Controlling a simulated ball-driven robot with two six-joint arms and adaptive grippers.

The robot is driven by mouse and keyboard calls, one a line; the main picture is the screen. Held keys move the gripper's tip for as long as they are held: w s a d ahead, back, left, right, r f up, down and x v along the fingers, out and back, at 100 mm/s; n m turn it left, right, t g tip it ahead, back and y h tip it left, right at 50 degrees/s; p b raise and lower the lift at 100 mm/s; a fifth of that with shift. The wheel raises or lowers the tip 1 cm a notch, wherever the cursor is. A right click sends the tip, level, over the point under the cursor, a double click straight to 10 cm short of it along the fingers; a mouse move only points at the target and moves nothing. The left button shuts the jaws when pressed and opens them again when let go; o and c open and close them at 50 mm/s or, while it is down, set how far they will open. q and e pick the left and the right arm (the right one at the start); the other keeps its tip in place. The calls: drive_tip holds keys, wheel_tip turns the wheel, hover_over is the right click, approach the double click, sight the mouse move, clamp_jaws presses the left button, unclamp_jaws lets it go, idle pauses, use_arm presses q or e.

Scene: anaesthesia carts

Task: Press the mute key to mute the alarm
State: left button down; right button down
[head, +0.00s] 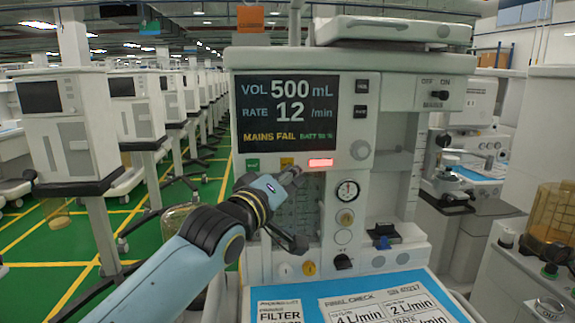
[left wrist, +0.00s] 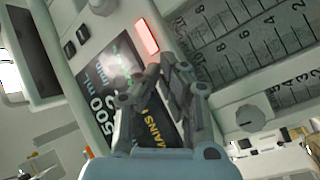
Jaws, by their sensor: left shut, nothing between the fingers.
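The ventilator panel (head: 360,140) faces me, its dark screen (head: 290,112) reading VOL 500 mL, RATE 12 /min and MAINS FAIL. Two small dark keys (head: 361,98) sit right of the screen; their labels are too small to read. Below the screen are a green key (head: 252,163), a yellow key (head: 287,161) and a lit red bar (head: 321,162). The red bar also shows in the left wrist view (left wrist: 146,36). My left gripper (head: 295,172) is shut and empty, its tips just below and left of the red bar. Contact cannot be told. My right gripper is not in view.
A blue work surface with printed cards (head: 360,300) lies in front. Other carts stand to the left and right.

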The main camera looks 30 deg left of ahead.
use_arm(q)
drive_tip(key=shift+w+a, duration=0.1)
idle(0.8)
drive_tip(key=shift+w+a, duration=0.2)
drive_tip(key=shift+w+a, duration=0.25)
drive_tip(key=shift+w, duration=0.1)
idle(0.8)
idle(0.3)
drive_tip(key=shift+s+d+p, duration=0.5)
drive_tip(key=shift+s+d, duration=0.05)
drive_tip(key=shift+s, duration=0.15)
drive_tip(key=shift+s+d+p, duration=0.6)
drive_tip(key=shift+s+d, duration=0.15)
drive_tip(key=shift+s, duration=0.25)
drive_tip(key=shift+s+d+p, duration=0.6)
drive_tip(key=shift+s+d, duration=0.15)
drive_tip(key=shift+s, duration=0.25)
